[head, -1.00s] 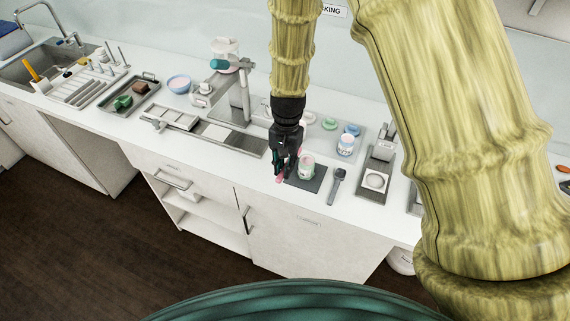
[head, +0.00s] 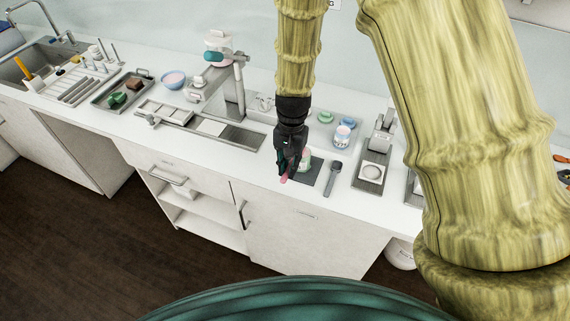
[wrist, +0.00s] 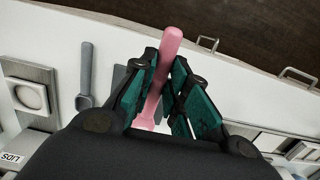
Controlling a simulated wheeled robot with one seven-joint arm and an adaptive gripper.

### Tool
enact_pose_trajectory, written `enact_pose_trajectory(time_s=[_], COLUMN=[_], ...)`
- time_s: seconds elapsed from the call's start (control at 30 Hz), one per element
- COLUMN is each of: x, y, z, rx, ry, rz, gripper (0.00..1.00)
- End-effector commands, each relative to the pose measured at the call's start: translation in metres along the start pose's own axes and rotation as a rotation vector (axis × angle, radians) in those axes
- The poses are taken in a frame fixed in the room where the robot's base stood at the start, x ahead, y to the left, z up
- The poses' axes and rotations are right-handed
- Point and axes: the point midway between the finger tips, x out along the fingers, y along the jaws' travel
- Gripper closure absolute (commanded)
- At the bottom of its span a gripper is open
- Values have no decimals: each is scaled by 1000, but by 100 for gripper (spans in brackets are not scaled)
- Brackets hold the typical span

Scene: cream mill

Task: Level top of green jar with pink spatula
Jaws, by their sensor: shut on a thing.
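My gripper (head: 288,172) is shut on the pink spatula (wrist: 171,42) above the front of the counter. In the wrist view the spatula's shaft runs between the two teal fingers (wrist: 160,100). In the head view only a short pink end of the spatula (head: 284,178) shows below the fingers. In the wrist view the jar cannot be made out. I cannot tell whether the spatula touches the jar.
A grey spoon-shaped tool (head: 332,178) lies right of the mat, then a scale (head: 371,176) with a round white dish. A metal tray (head: 236,135) lies to the left. The counter's front edge is close.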

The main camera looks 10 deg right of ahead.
Motion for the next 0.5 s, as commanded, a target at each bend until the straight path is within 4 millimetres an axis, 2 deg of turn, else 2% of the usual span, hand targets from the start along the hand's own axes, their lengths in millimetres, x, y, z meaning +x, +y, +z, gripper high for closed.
enact_pose_trajectory(time_s=[0.5], x=[1], y=[24], z=[0], rx=[0], ry=[0], rz=[0], gripper=[100])
